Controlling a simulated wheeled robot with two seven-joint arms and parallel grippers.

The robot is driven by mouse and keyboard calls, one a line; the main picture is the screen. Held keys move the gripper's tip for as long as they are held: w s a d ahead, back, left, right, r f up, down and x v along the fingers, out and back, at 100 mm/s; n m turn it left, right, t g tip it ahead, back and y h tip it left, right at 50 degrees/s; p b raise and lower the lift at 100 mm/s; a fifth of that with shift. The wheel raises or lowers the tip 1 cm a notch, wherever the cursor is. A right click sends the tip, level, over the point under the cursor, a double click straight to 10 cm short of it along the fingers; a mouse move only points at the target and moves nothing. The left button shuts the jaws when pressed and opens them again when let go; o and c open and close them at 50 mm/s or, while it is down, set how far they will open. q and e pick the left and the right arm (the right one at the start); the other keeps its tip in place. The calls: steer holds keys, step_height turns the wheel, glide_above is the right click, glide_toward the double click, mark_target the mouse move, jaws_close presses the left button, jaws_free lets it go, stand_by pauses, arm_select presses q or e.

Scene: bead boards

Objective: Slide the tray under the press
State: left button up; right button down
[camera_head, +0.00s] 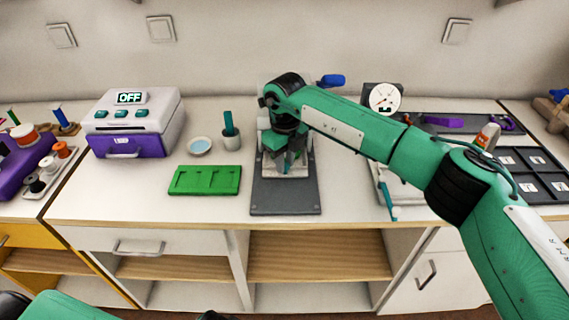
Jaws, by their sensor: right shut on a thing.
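The press stands on a dark grey base (285,200) in the middle of the counter, with a blue handle (331,81) at its upper right. My right arm hides much of its upper part. A pale, flat piece (299,170), apparently the tray, lies at the rear of the base, partly hidden by my right gripper. My right gripper (287,164) points down over the base and is shut on this pale piece. The exact contact is hard to see. My left gripper is not in view.
A green slotted board (205,180), a small dish (199,146) and a cup (231,140) are left of the press. A white and purple machine reading OFF (133,122) stands farther left. A dial gauge (384,98) and dark compartment tray (516,160) are right.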

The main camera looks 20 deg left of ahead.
steer(key=shift+w+r, duration=0.15)
steer(key=c, duration=1.6)
jaws_free()
steer(key=o, duration=0.4)
steer(key=shift+w, duration=0.1)
steer(key=shift+c, duration=0.2)
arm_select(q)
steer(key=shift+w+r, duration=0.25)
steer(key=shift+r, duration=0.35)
arm_select(e)
step_height(320, 180, up, 14)
steer(key=shift+f, duration=0.2)
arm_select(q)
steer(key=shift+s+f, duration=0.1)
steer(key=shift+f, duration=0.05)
